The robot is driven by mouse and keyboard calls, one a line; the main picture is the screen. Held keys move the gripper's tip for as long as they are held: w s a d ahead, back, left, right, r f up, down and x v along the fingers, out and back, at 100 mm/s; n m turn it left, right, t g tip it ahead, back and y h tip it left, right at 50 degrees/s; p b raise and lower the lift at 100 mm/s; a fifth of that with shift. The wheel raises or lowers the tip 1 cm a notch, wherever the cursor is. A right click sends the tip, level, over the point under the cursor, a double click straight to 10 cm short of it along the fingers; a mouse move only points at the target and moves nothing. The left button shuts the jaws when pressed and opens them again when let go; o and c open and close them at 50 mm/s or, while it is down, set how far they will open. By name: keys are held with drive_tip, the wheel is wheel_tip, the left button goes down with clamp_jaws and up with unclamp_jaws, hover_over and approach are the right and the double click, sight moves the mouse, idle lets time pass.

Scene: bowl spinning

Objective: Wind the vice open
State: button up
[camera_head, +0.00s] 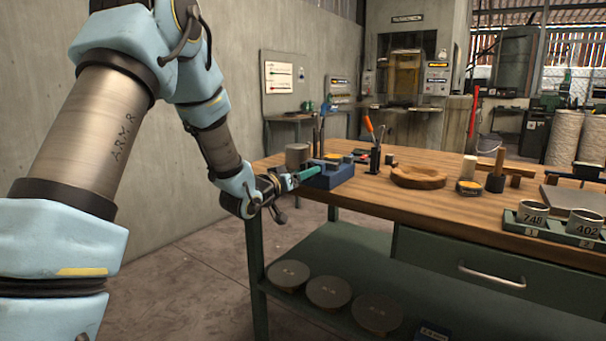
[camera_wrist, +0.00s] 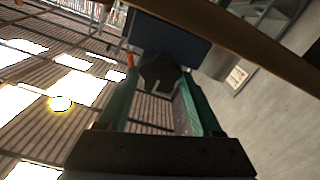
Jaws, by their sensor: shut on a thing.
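The blue vice (camera_head: 337,177) sits at the left end of the wooden bench top. My gripper (camera_head: 305,174) reaches in from the left at the vice's near-left side, with its teal fingers pointing at it. In the wrist view the dark blue body of the vice (camera_wrist: 172,38) is just beyond the fingertips. My gripper (camera_wrist: 158,82) is shut on a dark vice handle (camera_wrist: 157,76), which lies between the two teal fingers. The handle's full shape is hidden in the head view. How wide the vice jaws stand cannot be told.
The wooden bench (camera_head: 390,202) carries a grey cylinder (camera_head: 297,156) behind the vice, a holder with an orange-handled tool (camera_head: 370,128), a wooden ring-shaped bowl (camera_head: 418,177) and a tray with labelled cups (camera_head: 553,234). A shelf below holds round discs (camera_head: 328,292). Free floor lies left of the bench.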

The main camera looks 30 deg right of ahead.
drive_tip(key=shift+f, duration=0.15)
idle(0.4)
drive_tip(key=o, duration=1.4)
drive_tip(key=b+v, duration=0.1)
drive_tip(key=v, duration=1)
drive_tip(key=shift+b, duration=0.35)
